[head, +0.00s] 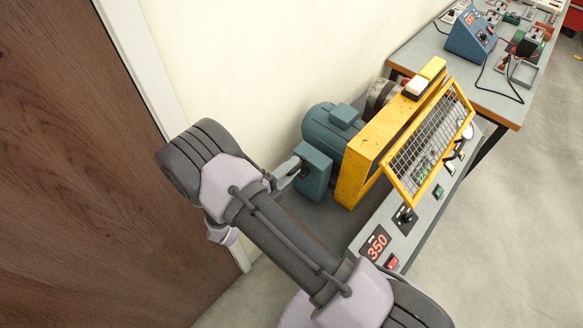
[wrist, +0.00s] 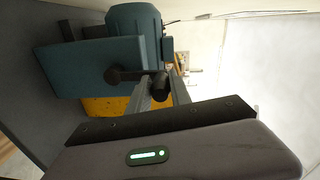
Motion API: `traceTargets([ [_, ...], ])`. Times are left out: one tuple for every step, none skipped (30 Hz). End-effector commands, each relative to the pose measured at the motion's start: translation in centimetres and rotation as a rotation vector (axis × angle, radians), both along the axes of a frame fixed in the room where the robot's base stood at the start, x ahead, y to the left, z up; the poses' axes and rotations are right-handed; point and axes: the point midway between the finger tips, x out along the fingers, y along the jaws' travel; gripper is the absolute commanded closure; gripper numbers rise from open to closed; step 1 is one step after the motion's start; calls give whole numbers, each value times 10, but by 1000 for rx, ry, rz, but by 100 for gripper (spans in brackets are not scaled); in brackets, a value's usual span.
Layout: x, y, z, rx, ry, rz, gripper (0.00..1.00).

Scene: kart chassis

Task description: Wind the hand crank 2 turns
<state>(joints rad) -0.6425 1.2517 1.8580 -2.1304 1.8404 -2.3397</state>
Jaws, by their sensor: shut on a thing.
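The hand crank shows in the wrist view as a dark arm (wrist: 128,75) running from a round hub on a blue-grey box to a dark handle (wrist: 160,93). My gripper (wrist: 161,88) is shut on that handle, one grey finger on each side. The crank arm points right from the hub in this view. In the head view my gripper (head: 288,168) reaches the left face of the blue-grey box (head: 313,172). The crank itself is mostly hidden there behind the fingers and my wrist.
A teal motor (head: 325,130) and a yellow guard frame with mesh (head: 432,140) stand beside the box. A grey control panel (head: 410,236) runs along the front. A brown door (head: 75,150) and pale wall are close on the left. A bench with instruments (head: 500,75) stands farther back.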

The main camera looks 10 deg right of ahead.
Motion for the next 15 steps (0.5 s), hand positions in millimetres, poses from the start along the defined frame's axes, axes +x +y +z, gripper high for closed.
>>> traceTargets([
  [1, 1, 0, 2, 0, 4, 100],
  [1, 1, 0, 2, 0, 4, 100],
  [1, 1, 0, 1, -1, 4, 69],
  [1, 1, 0, 1, -1, 4, 64],
  [1, 1, 0, 0, 0, 3, 58],
  [1, 1, 0, 0, 0, 3, 54],
  [1, 1, 0, 0, 0, 3, 54],
  [0, 1, 0, 0, 0, 2, 54],
  [0, 1, 0, 0, 0, 2, 54],
  [0, 0, 0, 0, 0, 2, 54],
  [0, 0, 0, 0, 0, 2, 54],
  [0, 0, 0, 0, 0, 2, 54],
  [0, 0, 0, 0, 0, 2, 54],
  [0, 0, 0, 0, 0, 1, 54],
  [-1, 1, 0, 0, 0, 2, 54],
])
